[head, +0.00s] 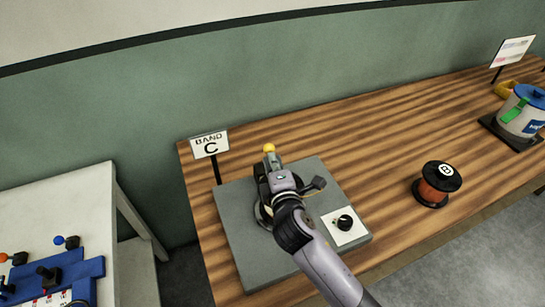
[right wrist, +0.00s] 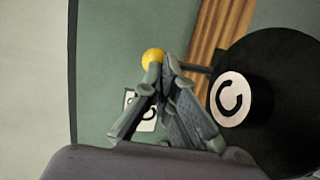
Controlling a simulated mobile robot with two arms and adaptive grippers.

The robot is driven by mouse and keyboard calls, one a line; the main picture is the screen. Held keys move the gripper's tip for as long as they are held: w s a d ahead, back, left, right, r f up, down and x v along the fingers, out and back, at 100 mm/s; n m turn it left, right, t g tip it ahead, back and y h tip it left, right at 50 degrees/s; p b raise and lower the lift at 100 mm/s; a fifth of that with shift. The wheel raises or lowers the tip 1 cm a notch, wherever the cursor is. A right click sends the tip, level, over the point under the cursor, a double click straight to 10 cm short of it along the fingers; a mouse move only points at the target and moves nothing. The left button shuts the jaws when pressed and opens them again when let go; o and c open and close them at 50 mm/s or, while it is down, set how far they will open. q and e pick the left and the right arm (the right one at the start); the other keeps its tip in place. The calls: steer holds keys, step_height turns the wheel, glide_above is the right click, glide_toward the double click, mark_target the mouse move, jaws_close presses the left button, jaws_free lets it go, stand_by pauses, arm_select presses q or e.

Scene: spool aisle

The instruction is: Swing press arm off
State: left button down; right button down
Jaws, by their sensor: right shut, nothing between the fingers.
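The press arm shows only in part. Its yellow ball knob (head: 268,148) sits at my right gripper's fingertips (head: 269,160), above a grey base plate (head: 232,235). In the right wrist view the yellow knob (right wrist: 153,56) is just beyond the shut, empty fingertips (right wrist: 165,70); I cannot tell if they touch. A dark rod runs from near the fingertips toward a black spool (right wrist: 285,85) with a white label marked C. In the head view my gripper and arm hide most of the spool. My left gripper is not in view.
A "BAND C" sign (head: 210,145) stands at the plate's back left corner. A black and orange spool (head: 437,184) and a blue-lidded pot (head: 522,112) stand further right. A white table (head: 75,190) is at left.

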steer(key=shift+w, duration=0.25)
steer(key=shift+w+a+r, duration=0.1)
steer(key=shift+w+a, duration=0.1)
steer(key=shift+w, duration=0.15)
steer(key=w+a+b, duration=0.2)
steer(key=w+a, duration=0.1)
steer(key=w, duration=0.6)
steer(key=shift+a+f, duration=0.35)
stand_by(0.4)
